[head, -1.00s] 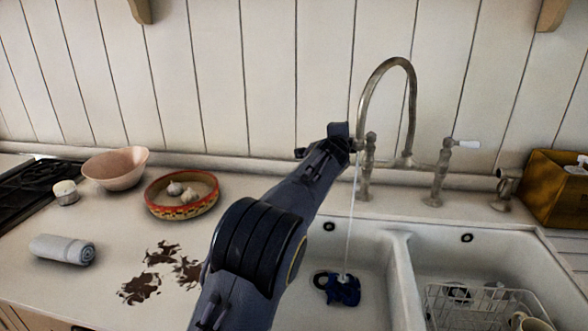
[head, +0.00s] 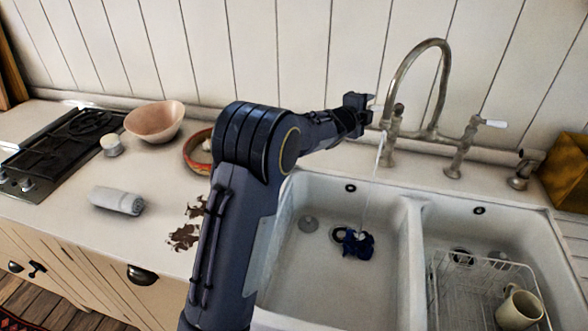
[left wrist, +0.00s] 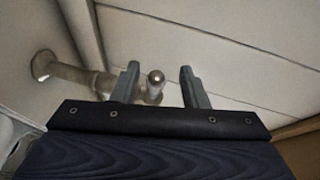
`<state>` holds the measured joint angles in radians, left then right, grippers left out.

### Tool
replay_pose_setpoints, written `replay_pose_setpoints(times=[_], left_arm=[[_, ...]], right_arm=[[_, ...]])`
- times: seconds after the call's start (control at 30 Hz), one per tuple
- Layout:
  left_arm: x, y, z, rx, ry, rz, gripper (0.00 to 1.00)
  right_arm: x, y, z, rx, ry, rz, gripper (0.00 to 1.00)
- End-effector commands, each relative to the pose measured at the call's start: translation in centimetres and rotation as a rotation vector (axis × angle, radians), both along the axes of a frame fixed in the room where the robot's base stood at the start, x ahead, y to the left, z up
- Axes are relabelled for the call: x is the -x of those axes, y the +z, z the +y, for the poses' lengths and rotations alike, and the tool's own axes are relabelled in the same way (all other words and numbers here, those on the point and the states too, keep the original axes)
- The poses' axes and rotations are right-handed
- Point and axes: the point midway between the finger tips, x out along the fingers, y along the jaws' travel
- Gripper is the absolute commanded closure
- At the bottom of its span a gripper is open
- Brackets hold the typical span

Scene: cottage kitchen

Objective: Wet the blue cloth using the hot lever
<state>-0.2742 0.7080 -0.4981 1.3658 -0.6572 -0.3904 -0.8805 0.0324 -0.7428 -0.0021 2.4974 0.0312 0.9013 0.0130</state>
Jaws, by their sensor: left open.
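The blue cloth (head: 357,242) lies crumpled on the floor of the left basin, by its drain. A thin water stream (head: 373,185) falls from the tap onto it. The tap (head: 436,90) has a tall curved spout and a pillar on each side. The left pillar (head: 391,140) is beside my left gripper (head: 366,108); its lever is hard to make out. The right lever (head: 490,123) has a white handle. In the left wrist view my left gripper (left wrist: 160,84) is open, with a round metal end (left wrist: 155,78) showing between its fingers; contact cannot be told. My right gripper is not in view.
The right basin holds a wire rack (head: 480,290) with a cream mug (head: 519,309).

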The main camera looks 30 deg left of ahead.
Motion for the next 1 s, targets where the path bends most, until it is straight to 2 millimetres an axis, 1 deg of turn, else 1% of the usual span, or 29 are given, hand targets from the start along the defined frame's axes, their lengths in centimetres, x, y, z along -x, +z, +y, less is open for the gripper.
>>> replay_pose_setpoints(times=[0.03, 0.23, 0.27, 0.4, 0.6, 0.8, 1.0], left_arm=[[0.9, -0.1, 0.1, 0.002, 0.001, -0.002, 0.6], [4.7, 0.4, 0.6, 0.005, 0.0, -0.002, 0.6], [5.0, 0.8, 1.4, 0.036, 0.024, 0.013, 0.6], [7.0, 0.8, 3.4, 0.16, 0.097, 0.076, 0.6], [10.3, 0.6, 5.7, 0.336, 0.191, 0.162, 0.6], [14.0, 0.1, 7.1, 0.509, 0.275, 0.251, 0.6], [17.9, -0.5, 7.7, 0.67, 0.348, 0.336, 0.6]], right_arm=[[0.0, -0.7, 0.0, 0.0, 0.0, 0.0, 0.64], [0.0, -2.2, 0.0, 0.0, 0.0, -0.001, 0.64], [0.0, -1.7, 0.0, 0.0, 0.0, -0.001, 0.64], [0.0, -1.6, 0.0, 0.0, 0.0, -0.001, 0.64], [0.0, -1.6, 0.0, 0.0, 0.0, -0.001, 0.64], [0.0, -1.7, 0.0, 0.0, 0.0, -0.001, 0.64], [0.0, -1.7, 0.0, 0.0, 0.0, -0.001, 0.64]])
